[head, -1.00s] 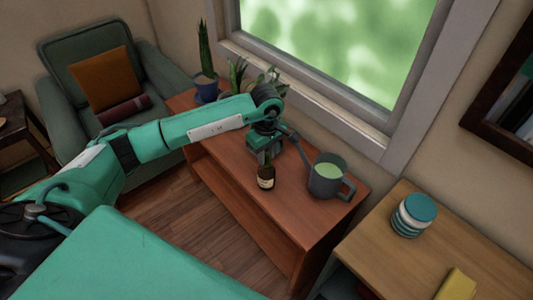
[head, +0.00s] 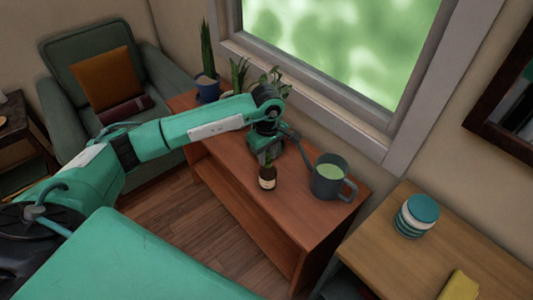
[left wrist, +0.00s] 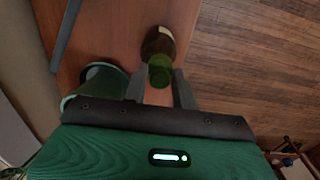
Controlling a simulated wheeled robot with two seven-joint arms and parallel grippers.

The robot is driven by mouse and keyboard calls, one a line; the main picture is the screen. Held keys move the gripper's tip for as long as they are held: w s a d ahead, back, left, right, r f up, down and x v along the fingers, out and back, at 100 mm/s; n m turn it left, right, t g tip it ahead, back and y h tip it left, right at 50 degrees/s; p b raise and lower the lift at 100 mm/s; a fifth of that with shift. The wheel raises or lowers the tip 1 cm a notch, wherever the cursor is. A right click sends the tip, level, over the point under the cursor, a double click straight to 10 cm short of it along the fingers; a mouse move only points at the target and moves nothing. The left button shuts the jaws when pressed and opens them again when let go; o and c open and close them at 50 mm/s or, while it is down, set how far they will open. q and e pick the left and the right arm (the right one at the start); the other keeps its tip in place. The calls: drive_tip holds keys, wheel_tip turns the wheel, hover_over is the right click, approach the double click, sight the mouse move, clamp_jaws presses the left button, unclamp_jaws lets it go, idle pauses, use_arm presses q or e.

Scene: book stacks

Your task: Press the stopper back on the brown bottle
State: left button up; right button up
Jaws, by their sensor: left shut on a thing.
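The brown bottle (head: 267,178) with a cream label stands upright near the front edge of the reddish wooden bench (head: 318,222). My left gripper (head: 267,158) is directly above it, reaching down to its top. In the left wrist view, the fingers (left wrist: 160,88) are shut on a green, round-ended piece that looks like the stopper (left wrist: 160,72). The bottle's dark body and pale label (left wrist: 158,40) show just beyond it. I cannot tell whether the stopper is seated in the neck. My right gripper is not in view.
A grey watering can (head: 328,180) stands close to the right of the bottle, its spout toward my gripper. Potted plants (head: 208,88) stand at the bench's far left end. Striped round containers (head: 416,217) and a yellow item (head: 458,286) lie on the right-hand table.

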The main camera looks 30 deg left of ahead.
use_arm(q)
drive_tip(key=shift+s+a+f+b, duration=0.1)
drive_tip(key=shift+f+b, duration=0.4)
drive_tip(key=shift+b, duration=0.1)
idle(0.4)
drive_tip(key=o, duration=1.5)
drive_tip(key=shift+r, duration=0.2)
drive_tip(key=shift+w+d+r+p, duration=0.15)
drive_tip(key=shift+r+p, duration=0.25)
drive_tip(key=shift+r, duration=0.35)
drive_tip(key=shift+w+d+r+p, duration=0.1)
drive_tip(key=shift+r+p, duration=0.3)
drive_tip(key=shift+r, duration=0.3)
drive_tip(key=shift+w+d+r+p, duration=0.15)
drive_tip(key=shift+r+p, duration=0.25)
drive_tip(key=shift+r, duration=0.35)
drive_tip(key=shift+r+p, duration=0.6)
drive_tip(key=shift+r, duration=0.7)
drive_tip(key=shift+c, duration=0.5)
clamp_jaws()
